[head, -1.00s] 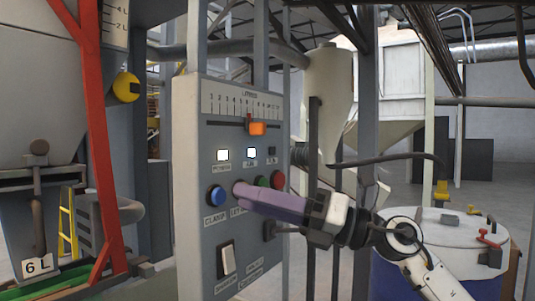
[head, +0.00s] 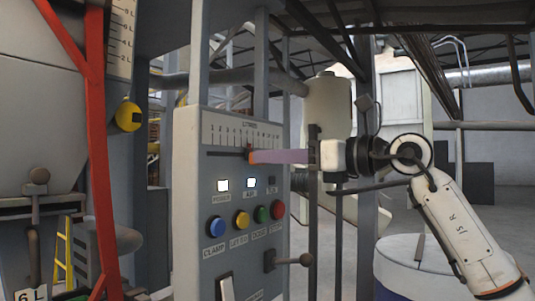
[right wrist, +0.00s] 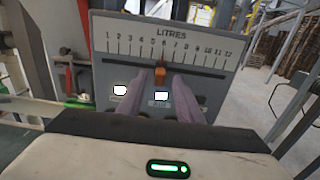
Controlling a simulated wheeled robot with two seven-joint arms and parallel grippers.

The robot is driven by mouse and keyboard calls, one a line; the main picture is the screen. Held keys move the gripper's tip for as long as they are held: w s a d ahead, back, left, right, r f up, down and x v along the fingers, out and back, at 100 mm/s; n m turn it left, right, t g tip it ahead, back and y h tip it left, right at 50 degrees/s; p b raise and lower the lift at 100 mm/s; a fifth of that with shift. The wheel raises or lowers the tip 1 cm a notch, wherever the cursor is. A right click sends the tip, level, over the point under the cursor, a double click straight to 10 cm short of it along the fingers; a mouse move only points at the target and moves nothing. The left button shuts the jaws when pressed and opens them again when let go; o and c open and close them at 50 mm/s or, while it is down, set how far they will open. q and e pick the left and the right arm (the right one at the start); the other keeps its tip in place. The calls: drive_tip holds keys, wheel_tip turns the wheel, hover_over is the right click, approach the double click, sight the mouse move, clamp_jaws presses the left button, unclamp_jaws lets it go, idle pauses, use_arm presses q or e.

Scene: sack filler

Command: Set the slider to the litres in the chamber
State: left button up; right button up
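The slider's orange knob (right wrist: 160,77) sits on a numbered LITRES scale (right wrist: 165,43) on the grey panel. In the right wrist view its pointer is near the 6. My right gripper (right wrist: 160,84) is open, with its two purple fingers one on each side of the knob and a small gap showing beside it. In the head view the right gripper (head: 252,156) reaches level from the right and partly hides the knob. The chamber (head: 40,110) stands at the left with a litre gauge (head: 122,38); I cannot make out its fill level. My left gripper is not in view.
Below the slider are lit indicators (head: 223,185), a row of coloured buttons (head: 215,227), a white rocker switch (head: 226,288) and a lever (head: 290,260). A red post (head: 100,180) stands left of the panel. A white-lidded drum (head: 400,262) is at the lower right.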

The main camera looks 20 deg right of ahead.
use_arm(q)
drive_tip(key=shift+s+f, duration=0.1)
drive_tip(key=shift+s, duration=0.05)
use_arm(e)
drive_tip(key=shift+x, duration=1.05)
drive_tip(key=shift+c, duration=0.2)
clamp_jaws()
